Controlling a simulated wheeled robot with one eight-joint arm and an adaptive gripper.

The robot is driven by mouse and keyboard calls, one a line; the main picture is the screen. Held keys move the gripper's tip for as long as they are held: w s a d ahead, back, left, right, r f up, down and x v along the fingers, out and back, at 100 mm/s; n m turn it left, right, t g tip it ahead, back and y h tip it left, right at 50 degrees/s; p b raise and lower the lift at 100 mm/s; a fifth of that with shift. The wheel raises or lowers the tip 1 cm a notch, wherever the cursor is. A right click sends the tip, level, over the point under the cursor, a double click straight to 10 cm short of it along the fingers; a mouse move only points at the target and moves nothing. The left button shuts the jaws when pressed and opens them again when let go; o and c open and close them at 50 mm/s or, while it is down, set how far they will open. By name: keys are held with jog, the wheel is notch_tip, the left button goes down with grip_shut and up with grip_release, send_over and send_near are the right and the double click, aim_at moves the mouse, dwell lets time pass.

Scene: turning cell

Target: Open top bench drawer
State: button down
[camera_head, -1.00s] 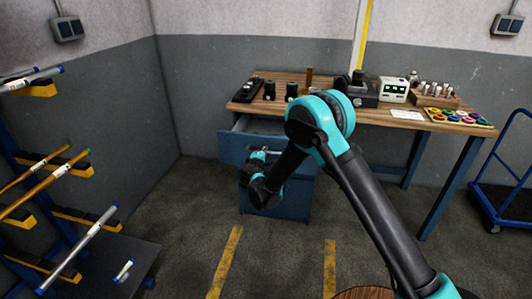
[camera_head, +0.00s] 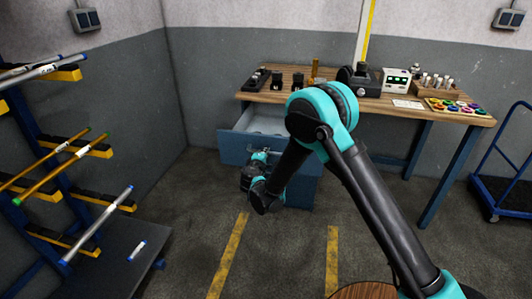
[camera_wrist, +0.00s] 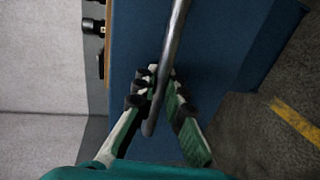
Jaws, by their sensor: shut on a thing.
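The top bench drawer (camera_head: 238,147) is blue and stands pulled out from under the wooden bench, with its pale inside showing. In the wrist view its blue front (camera_wrist: 215,50) fills much of the picture. A grey metal bar handle (camera_wrist: 172,50) crosses that front. My gripper (camera_wrist: 157,78) has its two fingers on either side of the handle and is shut on it. In the head view my gripper (camera_head: 262,154) is at the drawer front, partly hidden by my arm.
The wooden bench (camera_head: 330,91) holds black tool holders, a device with a lit display (camera_head: 396,82) and a tray of coloured rings (camera_head: 455,106). A rack with rods (camera_head: 70,160) stands left. A blue trolley (camera_head: 500,190) stands right. The floor before the drawer is clear.

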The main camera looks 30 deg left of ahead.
jog(key=c, duration=1.6)
grip_release()
jog(key=shift+o, duration=0.2)
jog(key=v, duration=1.2)
jog(key=shift+a, duration=0.1)
